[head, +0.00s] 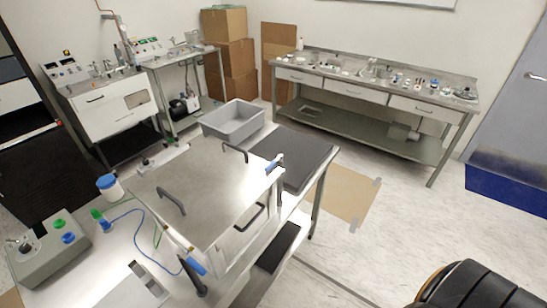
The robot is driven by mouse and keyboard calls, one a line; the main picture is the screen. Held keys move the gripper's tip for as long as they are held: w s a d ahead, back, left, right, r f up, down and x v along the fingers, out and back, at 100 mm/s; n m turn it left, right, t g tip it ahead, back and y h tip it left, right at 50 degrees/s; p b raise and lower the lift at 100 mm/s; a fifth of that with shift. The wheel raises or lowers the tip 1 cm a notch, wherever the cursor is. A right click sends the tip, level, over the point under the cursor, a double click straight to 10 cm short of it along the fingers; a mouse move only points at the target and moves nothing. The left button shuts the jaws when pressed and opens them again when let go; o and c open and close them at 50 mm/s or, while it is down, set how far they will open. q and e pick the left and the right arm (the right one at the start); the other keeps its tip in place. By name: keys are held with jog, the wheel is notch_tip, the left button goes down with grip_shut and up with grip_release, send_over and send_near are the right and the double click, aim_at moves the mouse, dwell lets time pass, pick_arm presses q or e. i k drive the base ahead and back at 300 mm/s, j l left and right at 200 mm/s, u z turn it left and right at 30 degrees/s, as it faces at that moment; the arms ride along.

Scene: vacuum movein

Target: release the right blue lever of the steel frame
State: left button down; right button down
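One blue lever (275,163) sits upright at the lid's right corner. Another blue lever (195,266) is at the near lower corner, tilted, with its tip to the lower right. I cannot tell from this view whether either lever is clamped or loose. Neither of my grippers is in view.
A grey bin (233,121) and a black mat (291,157) lie behind the frame. A grey control box (47,252), a blue-lidded jar (109,186) and a thin blue cable are at the left. Open floor (400,220) lies to the right.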

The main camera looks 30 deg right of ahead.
aim_at(279, 158)
jog(key=l+z, duration=0.4)
jog(key=l, duration=0.15)
jog(key=i+l+z, duration=0.15)
jog(key=l+z, duration=0.3)
